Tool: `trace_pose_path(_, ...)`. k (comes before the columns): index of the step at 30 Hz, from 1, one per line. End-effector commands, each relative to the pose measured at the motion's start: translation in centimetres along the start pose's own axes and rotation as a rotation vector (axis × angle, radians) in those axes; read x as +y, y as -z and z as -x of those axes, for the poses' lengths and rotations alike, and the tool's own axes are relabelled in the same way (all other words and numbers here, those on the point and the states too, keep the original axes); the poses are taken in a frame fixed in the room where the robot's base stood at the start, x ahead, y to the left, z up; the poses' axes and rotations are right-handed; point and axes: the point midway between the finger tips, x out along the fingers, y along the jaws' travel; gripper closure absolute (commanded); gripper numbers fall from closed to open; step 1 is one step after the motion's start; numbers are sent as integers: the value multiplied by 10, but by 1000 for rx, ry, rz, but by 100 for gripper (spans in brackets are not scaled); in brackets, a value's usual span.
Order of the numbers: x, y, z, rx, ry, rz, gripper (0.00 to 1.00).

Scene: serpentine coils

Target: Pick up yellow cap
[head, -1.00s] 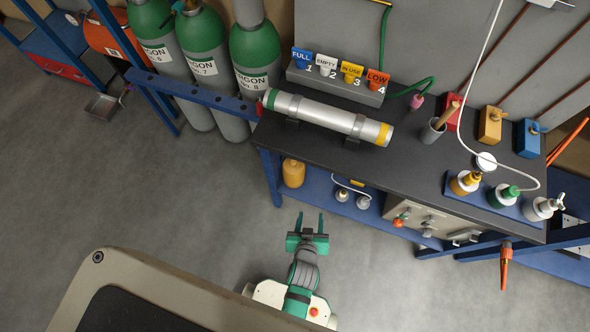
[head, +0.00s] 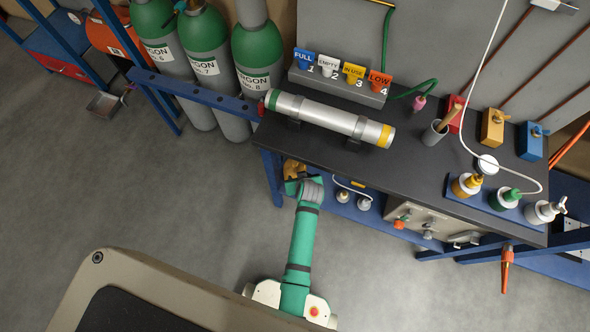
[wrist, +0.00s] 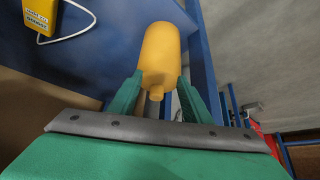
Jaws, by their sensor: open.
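The yellow cap (head: 293,168) is a rounded cylinder on the blue lower shelf under the workbench, partly hidden by my gripper in the head view. In the wrist view the yellow cap (wrist: 161,52) is large and central, with a narrow neck at its near end. My gripper (wrist: 159,82) is open, its two green fingertips on either side of the cap's near end. I cannot tell whether they touch it. My gripper (head: 298,184) also shows at the shelf's front in the head view, its fingers mostly hidden.
The dark workbench top (head: 420,165) overhangs the shelf and carries a silver cylinder (head: 330,119). A blue upright (head: 272,175) stands just left of the cap. A yellow box with a white cable (wrist: 41,16) lies on the shelf. The floor to the left is clear.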

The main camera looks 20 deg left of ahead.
Motion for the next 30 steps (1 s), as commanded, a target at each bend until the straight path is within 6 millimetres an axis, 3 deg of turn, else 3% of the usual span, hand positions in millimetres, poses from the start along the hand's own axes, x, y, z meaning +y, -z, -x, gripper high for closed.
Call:
trace_pose_path(8,-4,19,-11,2,4,8,56)
trace_pose_path(18,-2,59,-37,2,1,3,56)
trace_pose_path(30,1,54,-47,1,-2,-2,58)
